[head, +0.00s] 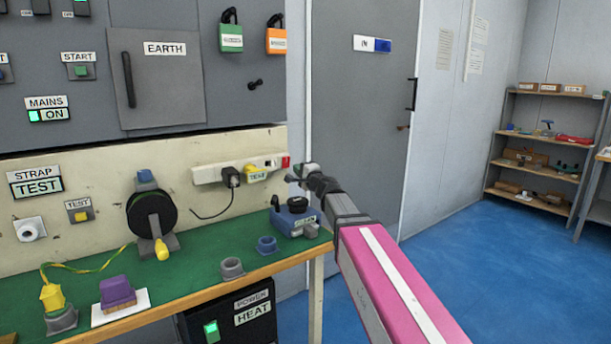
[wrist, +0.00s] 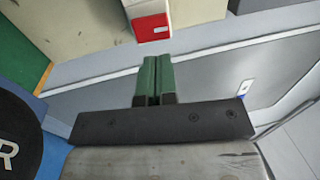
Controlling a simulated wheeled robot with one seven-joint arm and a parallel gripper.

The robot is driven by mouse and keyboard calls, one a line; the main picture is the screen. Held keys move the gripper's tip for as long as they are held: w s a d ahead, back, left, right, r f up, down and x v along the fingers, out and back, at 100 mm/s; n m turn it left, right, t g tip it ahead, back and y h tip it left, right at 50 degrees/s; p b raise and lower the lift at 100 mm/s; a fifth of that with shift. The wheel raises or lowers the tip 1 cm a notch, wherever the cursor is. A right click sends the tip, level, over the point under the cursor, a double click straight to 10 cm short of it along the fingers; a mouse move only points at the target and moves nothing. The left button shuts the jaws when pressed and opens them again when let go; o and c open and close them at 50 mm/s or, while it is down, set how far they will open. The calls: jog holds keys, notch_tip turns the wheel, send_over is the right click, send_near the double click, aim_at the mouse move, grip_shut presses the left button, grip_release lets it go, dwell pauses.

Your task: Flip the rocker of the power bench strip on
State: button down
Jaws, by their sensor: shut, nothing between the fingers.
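The power bench strip (head: 207,175) is a white bar on the cream back panel above the green bench, with a black plug and a yellow tagged plug in it. Its red rocker (head: 286,161) is at the right end. In the wrist view the strip's white end (wrist: 146,6) and the red rocker (wrist: 152,29) show at the top. My gripper (head: 291,179) is shut and empty, just right of and below the rocker in the head view.
A blue device with a black round top (head: 294,222) stands on the bench below my gripper. A grey door (head: 360,120) is behind my arm.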

aim_at(287, 160)
jog(key=x, duration=0.6)
jog(key=shift+w+a, duration=0.1)
jog(key=shift+w+a+r, duration=0.15)
jog(key=shift+w+r, duration=0.05)
jog(key=s+d+r, duration=0.2)
jog(key=s+d, duration=0.6)
jog(key=s, duration=0.3)
jog(key=shift+s, duration=0.35)
jog(key=shift+r, duration=0.1)
